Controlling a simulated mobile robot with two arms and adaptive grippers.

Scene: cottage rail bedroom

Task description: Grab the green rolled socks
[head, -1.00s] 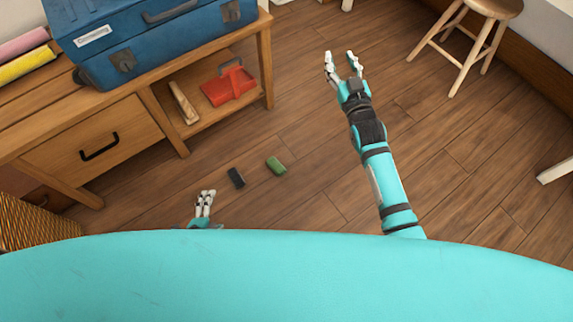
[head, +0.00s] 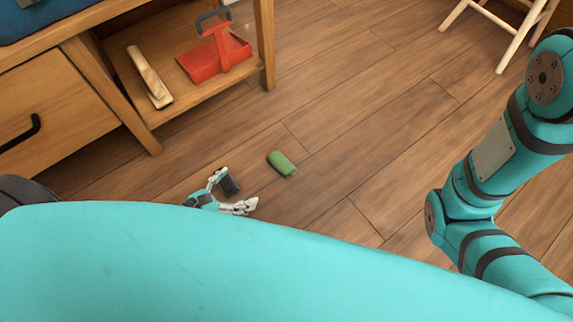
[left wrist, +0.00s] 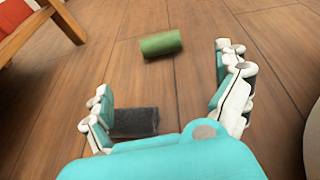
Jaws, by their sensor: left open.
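The green rolled socks (head: 282,164) lie on the wooden floor, apart from my left gripper. They also show in the left wrist view (left wrist: 161,43), ahead of the spread fingers. My left gripper (head: 236,189) is open and empty, low near the floor, to the lower left of the socks in the head view. A dark grey roll (head: 229,184) lies close to its fingers; in the left wrist view the roll (left wrist: 136,123) is beside the left finger, and I cannot tell if they touch. My right arm is at the right, its gripper out of view.
A wooden bench (head: 265,45) stands at upper left, with a red dustpan (head: 214,58) and a wooden brush (head: 150,78) on its low shelf. Stool legs (head: 500,22) show at upper right. The floor around and right of the socks is clear.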

